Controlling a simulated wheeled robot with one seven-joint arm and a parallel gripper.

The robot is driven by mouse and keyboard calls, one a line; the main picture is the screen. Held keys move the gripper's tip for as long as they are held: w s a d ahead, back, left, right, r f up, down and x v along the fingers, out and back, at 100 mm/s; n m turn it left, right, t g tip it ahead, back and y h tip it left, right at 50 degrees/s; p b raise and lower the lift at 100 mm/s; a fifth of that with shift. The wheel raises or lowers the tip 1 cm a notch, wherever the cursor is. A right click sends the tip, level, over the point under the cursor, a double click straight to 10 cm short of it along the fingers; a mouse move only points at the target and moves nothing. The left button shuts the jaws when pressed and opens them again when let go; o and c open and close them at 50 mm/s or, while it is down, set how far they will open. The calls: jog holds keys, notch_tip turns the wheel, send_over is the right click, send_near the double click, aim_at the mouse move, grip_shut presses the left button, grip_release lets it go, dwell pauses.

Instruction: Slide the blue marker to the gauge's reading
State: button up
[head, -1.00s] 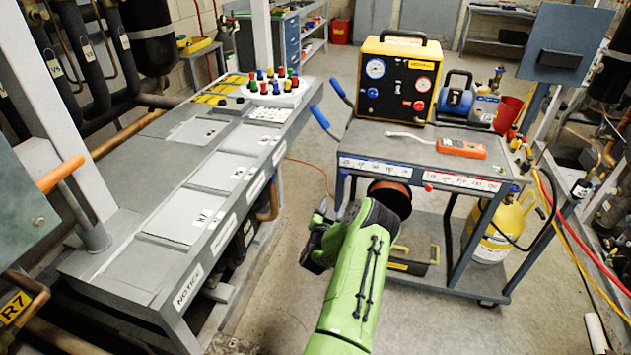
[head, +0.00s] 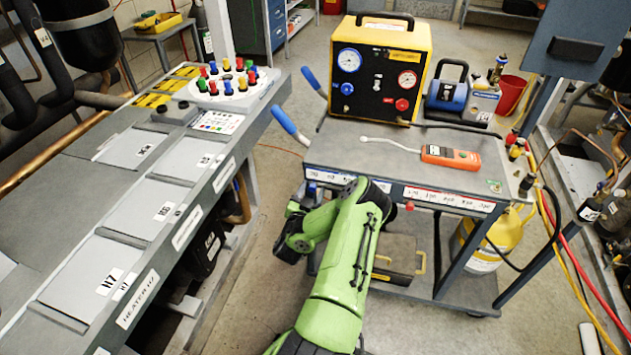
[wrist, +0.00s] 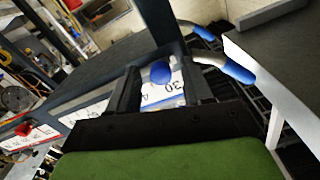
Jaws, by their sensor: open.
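The blue marker (wrist: 160,72) is a round blue knob on the cart's front scale. In the wrist view it shows in the gap between the fingers of my open gripper (wrist: 161,86), over a white label reading 30. I cannot tell whether a finger touches it. In the head view the blue marker (head: 311,188) is small, at the left end of the blue scale strip (head: 335,178), which my arm partly covers. The blue-rimmed gauge (head: 348,60) is on the yellow box (head: 377,70); its needle is too small to read.
A red marker (head: 409,206) sits on the red scale strip (head: 450,200) to the right. A red-rimmed gauge (head: 407,79) is on the same box. An orange meter (head: 451,157) lies on the cart top. Blue-gripped handles (head: 290,125) stick out at the cart's left. A grey bench (head: 130,200) stands left.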

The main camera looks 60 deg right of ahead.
jog(key=shift+r, duration=0.1)
grip_shut()
dwell(0.4)
